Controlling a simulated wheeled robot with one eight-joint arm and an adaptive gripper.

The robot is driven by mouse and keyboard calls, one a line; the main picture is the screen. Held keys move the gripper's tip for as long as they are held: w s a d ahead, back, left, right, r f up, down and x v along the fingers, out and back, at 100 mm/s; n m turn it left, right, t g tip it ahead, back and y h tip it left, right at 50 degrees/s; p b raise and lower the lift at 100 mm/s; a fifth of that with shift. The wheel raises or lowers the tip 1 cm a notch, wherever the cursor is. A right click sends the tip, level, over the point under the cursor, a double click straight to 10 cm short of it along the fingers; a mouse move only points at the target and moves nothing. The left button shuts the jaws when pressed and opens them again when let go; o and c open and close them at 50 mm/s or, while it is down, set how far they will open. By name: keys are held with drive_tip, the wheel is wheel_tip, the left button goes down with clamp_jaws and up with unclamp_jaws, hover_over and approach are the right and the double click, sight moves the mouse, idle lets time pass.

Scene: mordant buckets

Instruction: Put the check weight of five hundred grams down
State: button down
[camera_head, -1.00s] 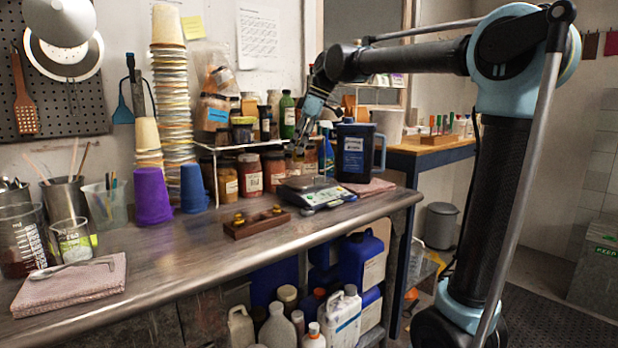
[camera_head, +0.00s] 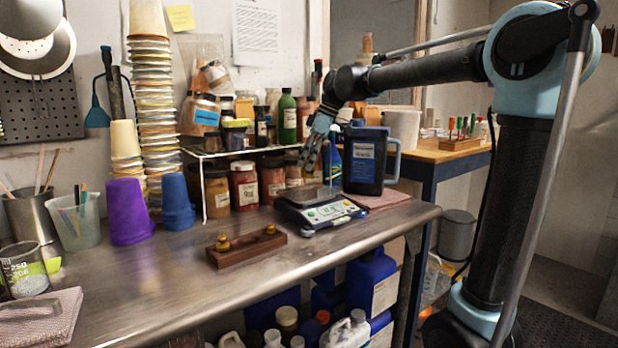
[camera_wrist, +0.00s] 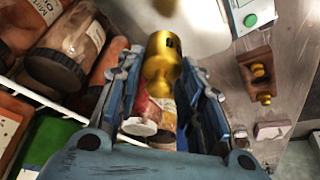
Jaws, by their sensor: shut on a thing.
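The brass check weight (camera_wrist: 162,62) is held between the two fingers of my gripper (camera_wrist: 163,85) in the wrist view; its marking is not legible. In the head view my gripper (camera_head: 316,160) hangs above the back of the bench scale (camera_head: 325,213), fingers pointing down. The weight is too small to make out there. The scale also shows at the top right of the wrist view (camera_wrist: 250,18). A wooden weight block (camera_head: 232,254) with two brass weights in it stands left of the scale, and shows at the right of the wrist view (camera_wrist: 244,70).
A dark blue jug (camera_head: 364,170) stands close right of the scale, by a folded pink cloth (camera_head: 395,197). A rack of labelled jars (camera_head: 244,187) stands behind and left. Blue (camera_head: 177,203) and purple (camera_head: 129,213) cups stand further left. The bench front is clear.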

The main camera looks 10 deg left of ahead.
sight(309, 172)
drive_tip(key=shift+f, duration=2.4)
drive_tip(key=c, duration=1.1)
unclamp_jaws()
drive_tip(key=shift+d, duration=0.1)
